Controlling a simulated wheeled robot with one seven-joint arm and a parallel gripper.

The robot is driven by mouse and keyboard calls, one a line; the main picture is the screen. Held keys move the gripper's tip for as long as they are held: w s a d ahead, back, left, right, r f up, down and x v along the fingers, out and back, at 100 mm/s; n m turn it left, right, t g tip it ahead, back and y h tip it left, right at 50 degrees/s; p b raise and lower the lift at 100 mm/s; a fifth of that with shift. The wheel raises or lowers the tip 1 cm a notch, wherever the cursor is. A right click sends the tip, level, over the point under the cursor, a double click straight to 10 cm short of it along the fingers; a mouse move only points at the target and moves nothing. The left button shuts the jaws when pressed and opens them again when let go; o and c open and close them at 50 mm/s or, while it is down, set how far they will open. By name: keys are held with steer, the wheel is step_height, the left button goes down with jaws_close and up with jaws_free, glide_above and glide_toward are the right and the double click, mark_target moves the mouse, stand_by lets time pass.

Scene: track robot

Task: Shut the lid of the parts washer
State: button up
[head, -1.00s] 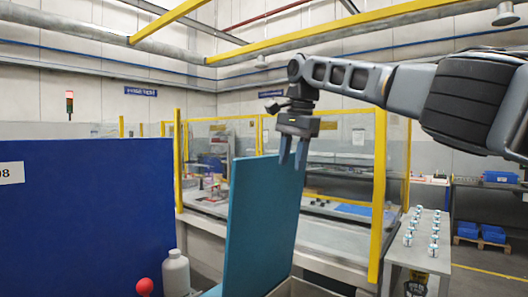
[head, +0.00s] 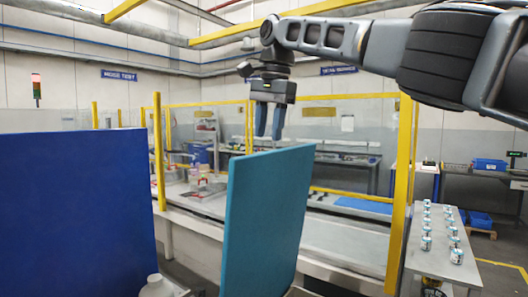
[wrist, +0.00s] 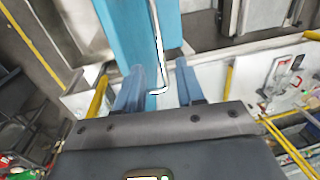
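The teal lid (head: 268,215) of the parts washer stands upright, near the middle of the head view. The washer's body is mostly below the picture. My gripper (head: 268,134) hangs fingers-down just above the lid's top edge in that view. Its two fingers are apart with a gap between them. In the wrist view, my gripper (wrist: 160,82) is open, and the lid (wrist: 128,28) shows as a teal strip beyond the fingers. A thin pale bent rod (wrist: 157,45) runs along it. I cannot tell whether a finger touches the lid.
A dark blue panel (head: 75,215) fills the left. A white bottle (head: 155,287) shows at its foot. Yellow-framed clear guarding with a post (head: 402,180) stands behind and to the right. A table (head: 425,262) with several small cans is at the right.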

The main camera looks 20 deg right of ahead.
steer(key=shift+w+a+f, duration=0.1)
steer(key=shift+w+f, duration=0.1)
steer(key=shift+f, duration=1.25)
steer(key=shift+w+a+f, duration=0.1)
steer(key=shift+w+f, duration=0.05)
steer(key=shift+f, duration=1.3)
jaws_close()
